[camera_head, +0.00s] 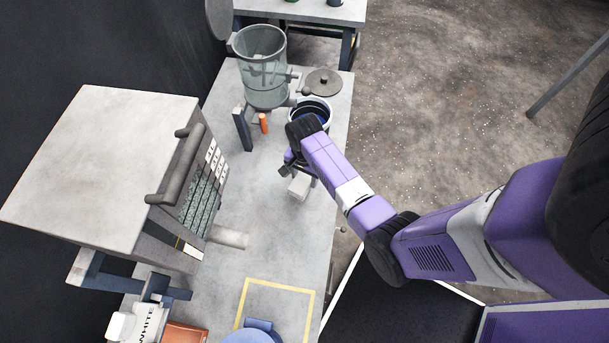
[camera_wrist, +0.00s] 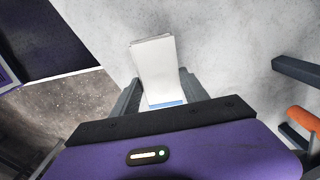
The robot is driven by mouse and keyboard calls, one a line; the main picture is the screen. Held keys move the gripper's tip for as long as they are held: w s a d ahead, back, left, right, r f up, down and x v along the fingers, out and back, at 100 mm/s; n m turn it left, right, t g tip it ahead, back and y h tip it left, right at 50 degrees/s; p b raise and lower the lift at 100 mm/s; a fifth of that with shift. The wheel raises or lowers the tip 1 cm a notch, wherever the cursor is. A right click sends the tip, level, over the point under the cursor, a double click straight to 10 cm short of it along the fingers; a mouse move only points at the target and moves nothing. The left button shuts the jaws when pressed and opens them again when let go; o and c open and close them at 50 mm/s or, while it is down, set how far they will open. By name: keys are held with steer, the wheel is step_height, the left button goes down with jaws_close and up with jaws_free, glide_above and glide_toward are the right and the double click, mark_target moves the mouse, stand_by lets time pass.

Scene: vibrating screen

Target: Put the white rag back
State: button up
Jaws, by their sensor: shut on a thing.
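The white rag (camera_wrist: 156,67) is a folded pale piece between the fingers of my gripper (camera_wrist: 160,92) in the wrist view. A small blue patch shows at its near end. In the head view the rag (camera_head: 299,186) hangs under my gripper (camera_head: 292,170), above the grey table (camera_head: 230,200). My gripper is shut on the rag. I cannot tell how far the rag is from the tabletop. At the lower left of the head view, a white holder marked "WHITE" (camera_head: 146,325) stands at the table's edge.
A yellow-outlined square (camera_head: 280,287) with a blue object (camera_head: 256,333) lies near the front. The screen machine (camera_head: 110,160) stands left. A glass vessel (camera_head: 262,75), an orange-handled tool (camera_head: 264,123) and a lid (camera_head: 323,82) are at the back.

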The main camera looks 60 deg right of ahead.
steer(key=shift+f+b, duration=2.25)
steer(key=shift+f, duration=1.3)
steer(key=o, duration=1.4)
steer(key=shift+r+p, duration=0.45)
steer(key=shift+r, duration=3.45)
